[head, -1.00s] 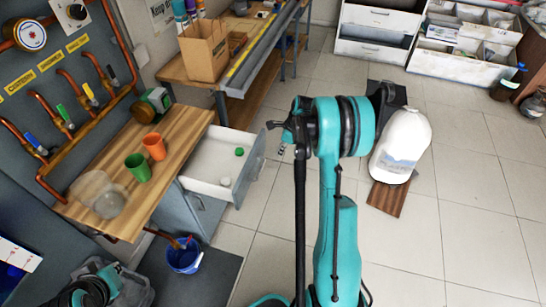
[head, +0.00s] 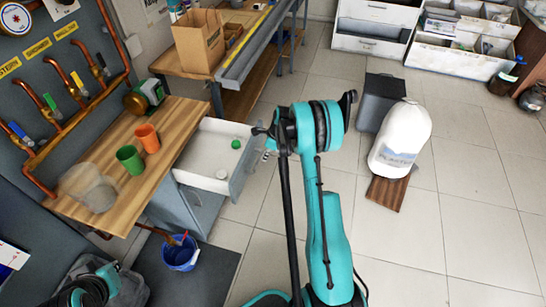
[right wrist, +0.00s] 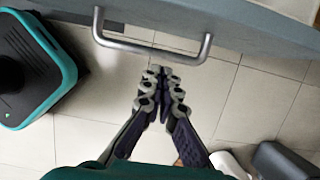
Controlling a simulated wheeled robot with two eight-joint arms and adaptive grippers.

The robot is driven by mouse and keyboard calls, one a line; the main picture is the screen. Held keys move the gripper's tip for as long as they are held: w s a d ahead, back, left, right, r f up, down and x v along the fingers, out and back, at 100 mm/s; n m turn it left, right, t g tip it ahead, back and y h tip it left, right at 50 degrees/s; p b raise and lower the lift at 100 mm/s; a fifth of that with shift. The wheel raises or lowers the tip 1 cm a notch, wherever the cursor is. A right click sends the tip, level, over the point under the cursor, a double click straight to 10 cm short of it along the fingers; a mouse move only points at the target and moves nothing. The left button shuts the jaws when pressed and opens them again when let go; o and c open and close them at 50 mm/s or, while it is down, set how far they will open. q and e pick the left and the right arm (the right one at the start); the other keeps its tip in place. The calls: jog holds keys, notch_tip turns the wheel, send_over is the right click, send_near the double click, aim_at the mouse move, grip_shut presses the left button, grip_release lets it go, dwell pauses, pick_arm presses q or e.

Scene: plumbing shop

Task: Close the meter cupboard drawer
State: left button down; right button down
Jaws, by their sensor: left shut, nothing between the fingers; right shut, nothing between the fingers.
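The drawer (head: 207,157) is pulled out from under the wooden bench top, above the grey cupboard (head: 180,210). Two small caps, one green (head: 236,144) and one pale (head: 222,174), lie in it. My right gripper (head: 264,133) is just outside the drawer front, at its far end. In the right wrist view the drawer front (right wrist: 230,22) crosses the top, with its metal bar handle (right wrist: 150,50). The right fingertips (right wrist: 163,74) are shut and empty, pointing at the front; they appear just short of the handle, contact unclear. My left gripper is not in view.
Green (head: 130,159) and orange (head: 147,137) cups and a clear container (head: 88,187) stand on the bench. A blue bucket (head: 181,254) is on the floor below. A white jug (head: 401,140) and dark box (head: 382,100) stand right of my arm. Floor before the drawer is clear.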

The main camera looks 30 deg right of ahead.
jog(key=shift+w+a, duration=0.15)
jog(key=shift+w, duration=0.05)
dwell(0.3)
